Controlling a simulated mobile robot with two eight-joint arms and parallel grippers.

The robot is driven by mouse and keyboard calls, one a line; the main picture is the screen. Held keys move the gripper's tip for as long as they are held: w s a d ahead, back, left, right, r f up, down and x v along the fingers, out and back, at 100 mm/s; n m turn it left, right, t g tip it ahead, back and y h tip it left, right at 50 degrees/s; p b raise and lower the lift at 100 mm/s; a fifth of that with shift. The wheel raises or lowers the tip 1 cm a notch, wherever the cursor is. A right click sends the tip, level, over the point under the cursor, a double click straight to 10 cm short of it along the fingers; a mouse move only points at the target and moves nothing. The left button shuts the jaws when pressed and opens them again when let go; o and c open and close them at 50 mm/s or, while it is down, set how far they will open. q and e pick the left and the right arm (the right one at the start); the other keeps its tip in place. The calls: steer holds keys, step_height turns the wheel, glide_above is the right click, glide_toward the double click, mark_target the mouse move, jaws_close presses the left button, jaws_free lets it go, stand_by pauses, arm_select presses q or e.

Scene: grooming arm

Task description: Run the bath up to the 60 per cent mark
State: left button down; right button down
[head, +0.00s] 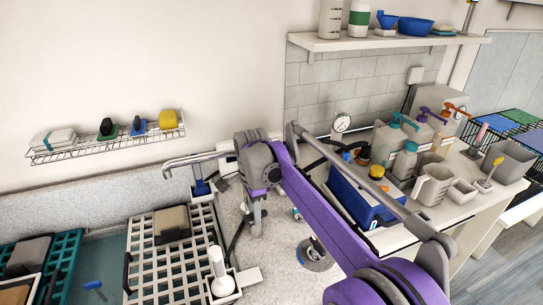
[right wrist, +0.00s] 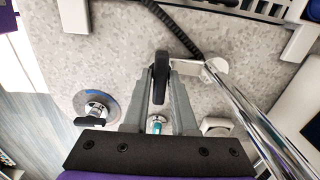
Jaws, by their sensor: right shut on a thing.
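My right gripper (head: 252,226) reaches down to the speckled grey surface, under my purple arm. In the right wrist view, its two grey fingers (right wrist: 160,92) are shut on a black lever (right wrist: 160,72). What the lever joins to is partly hidden by the fingers. A chrome spout (head: 192,160) reaches left over the white grid rack (head: 168,264). The bath (head: 98,262) shows as a teal area at the lower left, mostly covered by racks. I cannot make out a level mark or water. My left gripper is not in view.
A round fitting with a blue mark (right wrist: 97,105) and a black handle lies left of the fingers. A black hose (right wrist: 172,22) runs beyond them. A blue caddy (head: 357,198) and several bottles stand on the right counter. A wire shelf (head: 105,143) hangs on the left wall.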

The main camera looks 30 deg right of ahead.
steer(key=shift+n, duration=1.2)
steer(key=shift+n+p, duration=0.4)
steer(key=shift+n, duration=1)
